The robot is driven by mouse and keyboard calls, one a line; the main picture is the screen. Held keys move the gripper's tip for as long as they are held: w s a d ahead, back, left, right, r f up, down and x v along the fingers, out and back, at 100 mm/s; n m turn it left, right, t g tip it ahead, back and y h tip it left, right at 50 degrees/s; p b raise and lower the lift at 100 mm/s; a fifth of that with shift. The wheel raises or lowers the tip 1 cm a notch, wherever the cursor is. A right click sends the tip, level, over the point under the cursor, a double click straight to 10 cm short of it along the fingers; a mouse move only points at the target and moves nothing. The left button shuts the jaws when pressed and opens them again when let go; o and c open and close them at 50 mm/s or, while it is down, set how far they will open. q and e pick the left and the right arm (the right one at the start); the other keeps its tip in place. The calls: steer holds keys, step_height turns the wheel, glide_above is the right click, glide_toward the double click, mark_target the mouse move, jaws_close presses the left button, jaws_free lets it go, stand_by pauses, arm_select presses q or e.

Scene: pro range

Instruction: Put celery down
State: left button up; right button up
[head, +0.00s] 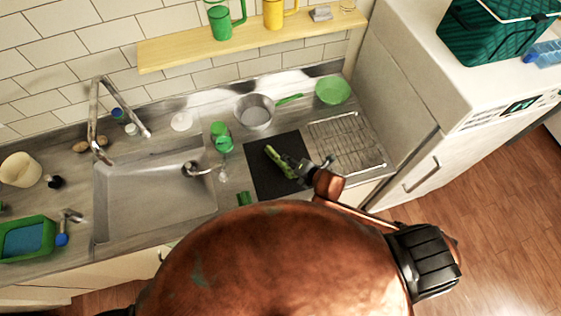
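The green celery (279,161) is over the black square board (265,183) on the counter. I cannot tell whether it rests on the board or is held just above it. My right gripper (299,164) is at the celery's right side, over the board's right edge. Its fingers are small and partly hidden, so I cannot tell whether they close on the celery. My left gripper is not in view.
A sink (155,190) is left of the board. A pan (254,111) and a green bowl (332,91) stand behind it. A wire rack (348,143) is at its right. A shelf (180,52) is above.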

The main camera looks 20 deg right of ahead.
mark_target(280, 160)
steer(key=n, duration=0.3)
steer(key=w+a+n, duration=0.1)
steer(key=n, duration=0.1)
steer(key=shift+f+y, duration=0.3)
steer(key=n, duration=0.3)
steer(key=shift+f, duration=0.35)
steer(key=n, duration=0.1)
steer(key=f+n, duration=0.1)
steer(key=n, duration=0.3)
steer(key=shift+d+f, duration=0.15)
steer(key=shift+d, duration=0.1)
steer(key=shift+w+a+f+n, duration=0.1)
steer(key=shift+w+f+n, duration=0.1)
steer(key=shift+f+n, duration=0.15)
steer(key=shift+a+r+p+x, duration=0.1)
steer(key=shift+a+p+x, duration=0.15)
steer(key=shift+x, duration=1.5)
steer(key=shift+a+r+p+x, duration=0.15)
steer(key=shift+p+x, duration=0.15)
steer(key=shift+x, duration=1.45)
steer(key=shift+w+y, duration=0.1)
steer(key=shift+y, duration=0.2)
steer(key=shift+c, duration=0.2)
jaws_close()
steer(key=shift+r, duration=0.1)
